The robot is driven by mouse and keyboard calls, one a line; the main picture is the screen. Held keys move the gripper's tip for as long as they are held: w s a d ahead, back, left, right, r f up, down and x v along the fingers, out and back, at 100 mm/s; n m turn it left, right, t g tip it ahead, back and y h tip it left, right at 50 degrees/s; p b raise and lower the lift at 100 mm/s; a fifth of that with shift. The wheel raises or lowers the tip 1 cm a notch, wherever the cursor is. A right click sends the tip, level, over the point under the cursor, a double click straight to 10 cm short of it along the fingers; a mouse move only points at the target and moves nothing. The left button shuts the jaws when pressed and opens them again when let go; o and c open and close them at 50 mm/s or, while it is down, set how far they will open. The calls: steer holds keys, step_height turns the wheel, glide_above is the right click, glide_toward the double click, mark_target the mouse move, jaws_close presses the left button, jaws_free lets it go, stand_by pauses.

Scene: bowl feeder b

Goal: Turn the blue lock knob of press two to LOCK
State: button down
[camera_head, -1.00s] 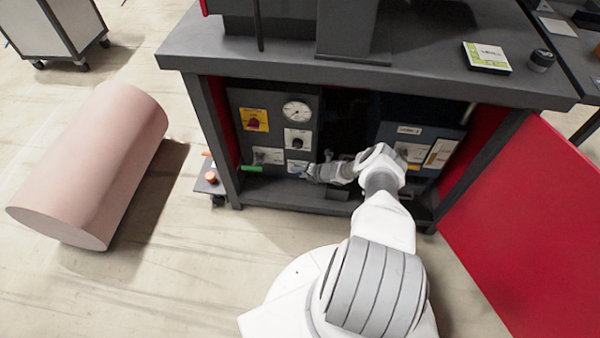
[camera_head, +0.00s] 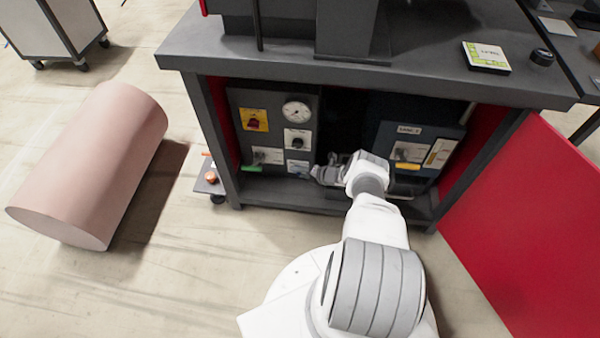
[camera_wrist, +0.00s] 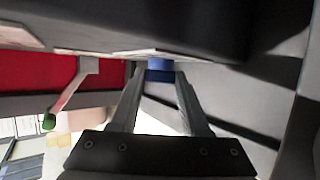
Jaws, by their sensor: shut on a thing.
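The blue knob (camera_wrist: 160,66) sits between the fingertips of my gripper (camera_wrist: 157,76) in the wrist view. My gripper is shut on it. In the head view my gripper (camera_head: 314,173) reaches into the open cabinet, at the lower right of the left grey panel (camera_head: 268,108). There the knob is mostly hidden by my gripper. Which way the knob points, and any LOCK marking, cannot be made out.
A second unit (camera_head: 392,134) stands at right. A red door (camera_head: 530,225) hangs open at right.

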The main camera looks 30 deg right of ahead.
steer(key=shift+s+f, duration=0.15)
steer(key=shift+c, duration=1.9)
jaws_free()
steer(key=p+v, duration=0.8)
steer(key=v, duration=0.9)
steer(key=shift+d, duration=0.15)
